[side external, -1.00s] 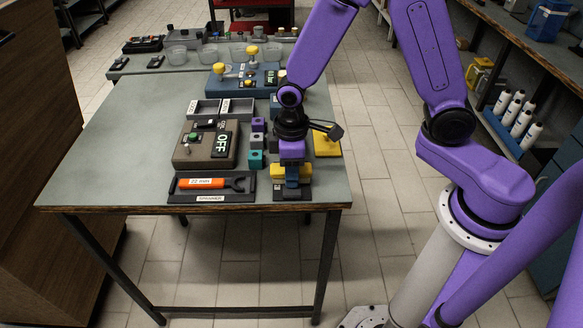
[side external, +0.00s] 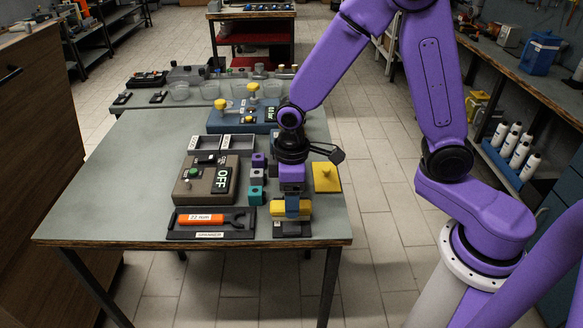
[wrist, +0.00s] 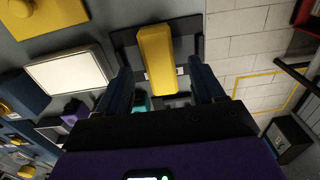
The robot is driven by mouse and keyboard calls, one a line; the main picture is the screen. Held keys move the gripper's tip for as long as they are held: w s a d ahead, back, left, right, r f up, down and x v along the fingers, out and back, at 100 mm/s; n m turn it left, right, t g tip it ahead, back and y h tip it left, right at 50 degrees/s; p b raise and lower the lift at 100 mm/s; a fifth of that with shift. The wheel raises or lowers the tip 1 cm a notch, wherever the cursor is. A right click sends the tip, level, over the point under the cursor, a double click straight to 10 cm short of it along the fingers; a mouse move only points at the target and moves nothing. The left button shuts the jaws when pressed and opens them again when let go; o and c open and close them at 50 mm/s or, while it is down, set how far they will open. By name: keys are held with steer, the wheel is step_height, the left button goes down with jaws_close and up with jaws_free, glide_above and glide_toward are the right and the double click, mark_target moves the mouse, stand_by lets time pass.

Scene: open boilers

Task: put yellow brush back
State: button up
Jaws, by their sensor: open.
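The yellow brush (side external: 305,209) sits at the front right of the table, in or on a dark holder (side external: 291,230). In the wrist view the brush (wrist: 157,55) is a yellow bar lying over the dark holder. My gripper (side external: 292,213) points down at the brush, with a blue finger in front of its middle in the side view. In the wrist view my gripper (wrist: 163,75) is open, with its blue fingers apart on either side of the bar's near end. No contact between fingers and brush is visible. The brush's underside is hidden.
Left of the holder lies a spanner tray (side external: 181,234), with an OFF switch box (side external: 190,187) behind it. Small coloured blocks (side external: 257,178) stand close to my gripper's left. A yellow plate with a knob (side external: 326,178) is to the right. The table's left side is clear.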

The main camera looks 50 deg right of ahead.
step_height(320, 180, up, 9)
steer(key=shift+f, duration=0.15)
steer(key=s+d+n, duration=0.1)
steer(key=s+d, duration=0.3)
steer(key=s, duration=0.6)
steer(key=s+d+r+n, duration=0.1)
steer(key=s+d, duration=0.3)
steer(key=s, duration=0.6)
steer(key=shift+n, duration=0.8)
steer(key=shift+r, duration=0.1)
